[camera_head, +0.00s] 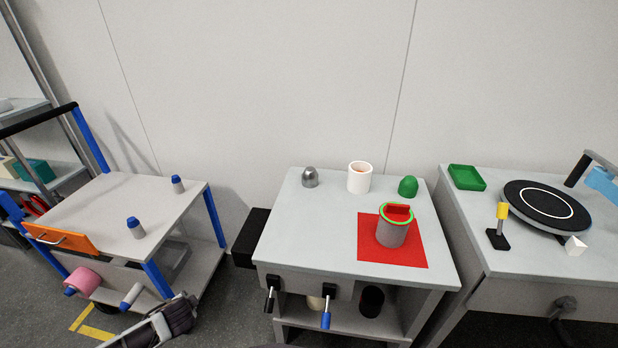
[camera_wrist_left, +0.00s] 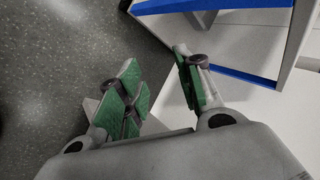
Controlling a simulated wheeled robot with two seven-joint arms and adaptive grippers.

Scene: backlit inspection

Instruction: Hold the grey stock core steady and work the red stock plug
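The grey stock core (camera_head: 391,234) stands upright on a red mat (camera_head: 364,252) on the middle table. The red stock plug (camera_head: 398,210) sits in its top, inside a green ring (camera_head: 383,214). How deep the plug sits is hard to tell. My left gripper (camera_wrist_left: 155,72) is open and empty in the left wrist view, its green-padded fingers spread apart. In the head view part of my left arm shows at the bottom left, low beside the cart and well away from the core. My right gripper is not in view.
A grey dome (camera_head: 310,178), a white cup (camera_head: 359,178) and a green dome (camera_head: 408,187) line the table's back. A cart (camera_head: 90,212) stands left. The right table holds a green tray (camera_head: 466,177) and a black turntable (camera_head: 547,203). The middle table's left front is clear.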

